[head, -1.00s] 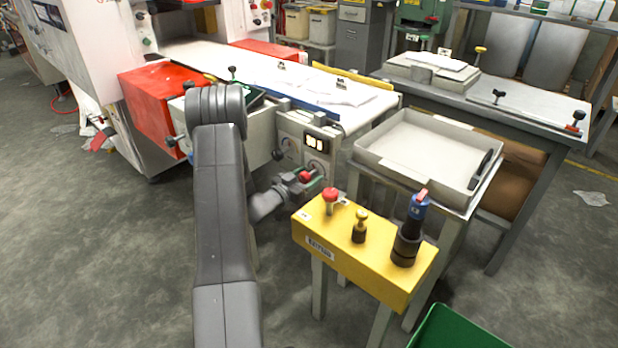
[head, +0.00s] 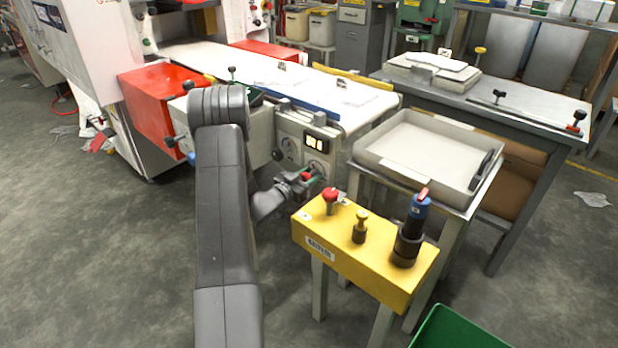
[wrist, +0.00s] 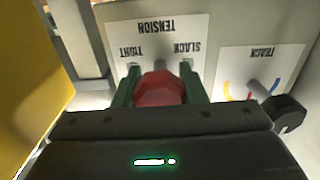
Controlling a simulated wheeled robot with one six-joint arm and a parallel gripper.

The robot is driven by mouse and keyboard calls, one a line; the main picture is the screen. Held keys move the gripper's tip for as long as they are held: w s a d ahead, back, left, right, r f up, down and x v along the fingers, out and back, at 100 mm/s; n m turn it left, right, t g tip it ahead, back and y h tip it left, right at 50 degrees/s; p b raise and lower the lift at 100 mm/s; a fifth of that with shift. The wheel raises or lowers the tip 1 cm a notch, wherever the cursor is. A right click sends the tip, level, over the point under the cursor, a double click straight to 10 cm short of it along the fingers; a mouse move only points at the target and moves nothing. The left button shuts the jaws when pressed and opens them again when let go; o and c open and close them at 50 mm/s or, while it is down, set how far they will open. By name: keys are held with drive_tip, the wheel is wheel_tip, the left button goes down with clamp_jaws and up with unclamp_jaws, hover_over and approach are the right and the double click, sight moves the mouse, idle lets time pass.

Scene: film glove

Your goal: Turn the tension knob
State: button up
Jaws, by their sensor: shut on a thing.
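The red tension knob (wrist: 160,88) stands out from a white plate marked TENSION, TIGHT and SLACK (wrist: 160,45), which appears upside down in the wrist view. My gripper (wrist: 158,85) has a green finger on each side of the knob and is shut on it. In the head view the red knob (head: 306,176) shows between the fingers of my gripper (head: 308,178), in front of the conveyor's side panel. The fingers partly hide the knob and its plate there.
The black track knob (wrist: 284,112) is close beside my gripper. A yellow box (head: 340,262) with a red button (head: 330,195) stands close in front. A grey tray (head: 405,185) is to the right.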

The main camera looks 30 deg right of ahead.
drive_tip(key=m+b, duration=0.1)
drive_tip(key=b, duration=0.1)
drive_tip(key=m+b, duration=0.4)
drive_tip(key=shift+f, duration=0.3)
drive_tip(key=m+b, duration=0.4)
drive_tip(key=shift+s+r, duration=0.1)
drive_tip(key=shift+r, duration=0.05)
drive_tip(key=shift+r+m, duration=0.1)
drive_tip(key=shift+m, duration=0.2)
drive_tip(key=o, duration=1)
drive_tip(key=p+v, duration=0.3)
drive_tip(key=v, duration=1.1)
drive_tip(key=shift+d, duration=0.1)
